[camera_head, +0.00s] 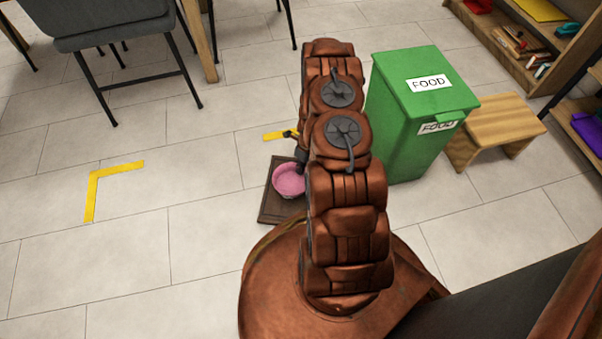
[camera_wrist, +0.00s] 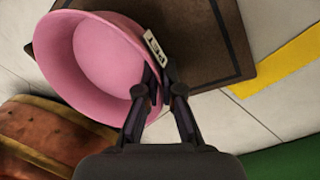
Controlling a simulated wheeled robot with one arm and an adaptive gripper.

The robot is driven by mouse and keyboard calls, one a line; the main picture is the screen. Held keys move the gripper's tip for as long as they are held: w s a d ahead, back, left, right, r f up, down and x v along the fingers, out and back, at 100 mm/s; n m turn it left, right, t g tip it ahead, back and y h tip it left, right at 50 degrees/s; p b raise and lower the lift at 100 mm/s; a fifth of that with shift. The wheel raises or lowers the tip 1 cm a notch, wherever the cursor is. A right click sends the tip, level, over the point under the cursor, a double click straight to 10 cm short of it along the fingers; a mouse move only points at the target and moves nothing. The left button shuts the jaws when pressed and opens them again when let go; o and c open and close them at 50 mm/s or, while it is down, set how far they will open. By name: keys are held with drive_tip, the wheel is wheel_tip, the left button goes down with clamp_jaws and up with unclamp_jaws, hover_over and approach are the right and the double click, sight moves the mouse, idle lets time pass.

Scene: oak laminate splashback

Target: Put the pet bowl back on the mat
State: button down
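The pink pet bowl (camera_head: 288,180) shows over the dark mat (camera_head: 271,212) in the head view, beside my arm. In the wrist view the bowl (camera_wrist: 90,60) is open towards the camera, with a white "PET" label on its outer side. My gripper (camera_wrist: 160,82) is at the bowl's rim, one finger inside and one outside, closed on the wall. The mat (camera_wrist: 215,45) lies behind the bowl, which overlaps its edge in this view. I cannot tell whether the bowl touches the mat. My arm hides part of the mat in the head view.
A green food bin (camera_head: 410,125) stands right of my arm, with a wooden stool (camera_head: 495,125) beside it. A shelf (camera_head: 515,60) stands at the back right. A chair (camera_head: 110,30) is at upper left. Yellow tape (camera_head: 105,177) marks the clear floor at left.

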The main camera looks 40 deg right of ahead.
drive_tip(key=x, duration=0.1)
drive_tip(key=b+x, duration=0.1)
drive_tip(key=shift+d+f, duration=0.2)
drive_tip(key=shift+f, duration=0.2)
drive_tip(key=shift+r, duration=0.1)
drive_tip(key=c, duration=1.3)
unclamp_jaws()
